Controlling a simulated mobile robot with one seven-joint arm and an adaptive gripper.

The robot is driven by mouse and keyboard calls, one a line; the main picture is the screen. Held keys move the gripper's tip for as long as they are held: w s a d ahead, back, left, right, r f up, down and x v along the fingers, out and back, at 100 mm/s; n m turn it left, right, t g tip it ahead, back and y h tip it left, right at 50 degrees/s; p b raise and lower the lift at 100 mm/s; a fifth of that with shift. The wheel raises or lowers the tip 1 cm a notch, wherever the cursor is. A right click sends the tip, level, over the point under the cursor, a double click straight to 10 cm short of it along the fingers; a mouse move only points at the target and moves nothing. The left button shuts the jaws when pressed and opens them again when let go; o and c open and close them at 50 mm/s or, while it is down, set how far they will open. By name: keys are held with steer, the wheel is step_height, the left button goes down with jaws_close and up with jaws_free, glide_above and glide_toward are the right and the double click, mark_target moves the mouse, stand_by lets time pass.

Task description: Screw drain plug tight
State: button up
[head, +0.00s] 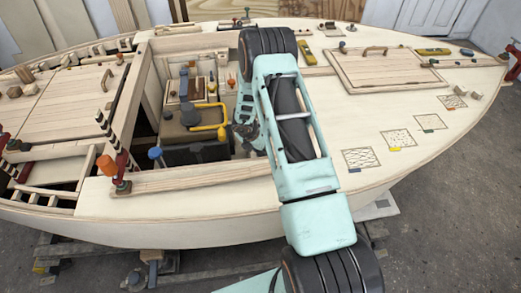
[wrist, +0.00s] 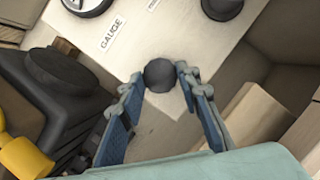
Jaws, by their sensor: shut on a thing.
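My gripper (wrist: 160,82) is shut on a dark grey, rounded plug (wrist: 160,74) in the wrist view. Its two blue-padded fingers stand on either side of the plug, which shows at the fingertips against a pale panel (wrist: 165,35). I take this to be the drain plug; no label naming it is readable. How far it is screwed in cannot be seen. In the head view my gripper (head: 246,132) reaches down into the open hull well, and my arm hides the plug.
The panel carries a "GAUGE" label, a round dial (wrist: 86,5) and another dark knob (wrist: 222,7). A dark rounded body (wrist: 62,82) and a yellow part (wrist: 22,158) lie left of my fingers. The well's wooden coaming (head: 190,180) stands close to my arm.

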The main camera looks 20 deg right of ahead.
steer(key=shift+w+d+r, duration=0.2)
steer(key=shift+w+r, duration=0.1)
steer(key=o, duration=1)
steer(key=shift+s, duration=0.1)
steer(key=shift+o, duration=0.8)
steer(key=shift+s+a+f, duration=0.1)
steer(key=shift+f, duration=0.05)
steer(key=v, duration=1.2)
